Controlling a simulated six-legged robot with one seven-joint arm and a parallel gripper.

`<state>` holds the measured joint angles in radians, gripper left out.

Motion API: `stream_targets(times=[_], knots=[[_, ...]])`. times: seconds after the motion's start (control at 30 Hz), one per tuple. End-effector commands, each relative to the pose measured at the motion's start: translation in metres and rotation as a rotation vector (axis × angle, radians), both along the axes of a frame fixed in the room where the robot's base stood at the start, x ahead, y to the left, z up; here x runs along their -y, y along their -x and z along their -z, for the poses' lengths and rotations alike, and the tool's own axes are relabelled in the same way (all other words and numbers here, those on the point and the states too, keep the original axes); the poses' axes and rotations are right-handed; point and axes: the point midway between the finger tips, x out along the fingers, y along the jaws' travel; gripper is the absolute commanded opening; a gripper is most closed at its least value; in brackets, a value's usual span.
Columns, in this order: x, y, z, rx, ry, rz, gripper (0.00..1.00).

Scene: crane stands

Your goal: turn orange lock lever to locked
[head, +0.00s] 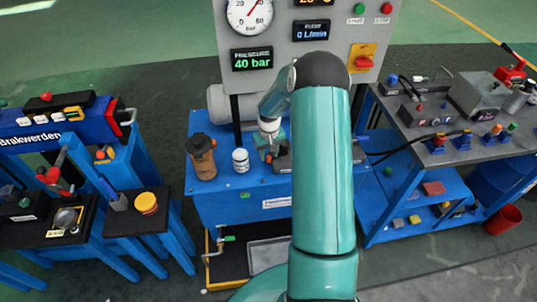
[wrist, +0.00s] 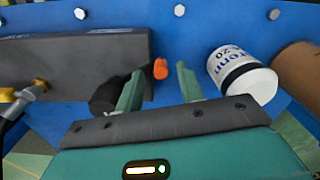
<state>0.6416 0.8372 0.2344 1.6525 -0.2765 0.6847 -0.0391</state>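A small orange lever (wrist: 160,68) shows in the wrist view, beside the right end of a dark grey block (wrist: 75,65) on the blue bench top. My gripper (wrist: 160,73) is open, with one teal finger on each side of the lever. I cannot tell whether either finger touches it. A round black part (wrist: 106,96) lies by the left finger. In the head view my gripper (head: 268,146) is over the middle blue bench (head: 235,204), partly hidden by my arm.
A white labelled can (wrist: 245,75) stands close to the right finger, with a brown container (wrist: 300,68) beyond it. The grey gauge panel (head: 285,55) rises behind the bench and reads 40 bar. Other loaded blue stands are at left and right.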

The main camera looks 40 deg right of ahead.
Motion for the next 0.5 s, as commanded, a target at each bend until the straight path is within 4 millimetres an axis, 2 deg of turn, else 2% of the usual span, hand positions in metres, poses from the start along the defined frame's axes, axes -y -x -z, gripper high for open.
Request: stream_targets(times=[0.1,0.37,0.5], knots=[[-0.0011,-0.0012,0.0071,-0.001,0.0,-0.001,0.38],[-0.0009,-0.0013,0.0078,0.0,0.0,0.0,0.38],[-0.0009,-0.0012,0.0077,0.0,0.0,0.0,0.1]])
